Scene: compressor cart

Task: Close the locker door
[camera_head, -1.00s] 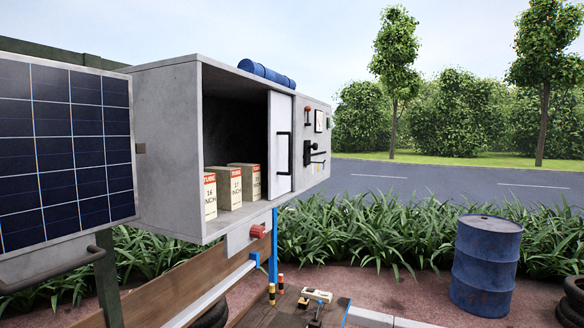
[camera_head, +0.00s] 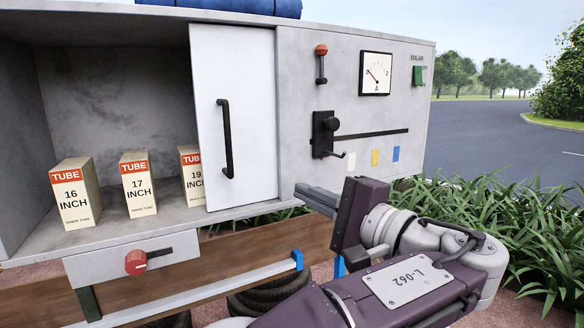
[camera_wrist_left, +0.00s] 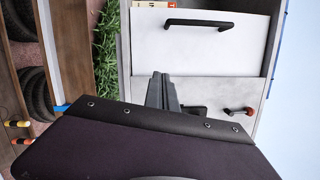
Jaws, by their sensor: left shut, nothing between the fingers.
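The locker door (camera_head: 236,75) is a white upright panel with a black bar handle (camera_head: 227,139). It covers the middle part of the grey cabinet's front, and the cabinet is open to its left. The wrist view shows the door (camera_wrist_left: 200,48) and handle (camera_wrist_left: 211,23) turned sideways. My left gripper (camera_head: 318,198) is shut and empty. In the head view its fingers appear right of and below the door, in front of the cabinet's lower edge. The wrist view also shows the shut fingers (camera_wrist_left: 164,90). My right gripper is not in view.
Tube boxes marked 16 (camera_head: 75,195), 17 (camera_head: 138,184) and 19 (camera_head: 192,175) stand inside the cabinet. A black lever (camera_head: 325,135) and gauge (camera_head: 376,73) are on the right panel. A red knob (camera_head: 136,262) sits below. Plants (camera_head: 500,220) grow at right.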

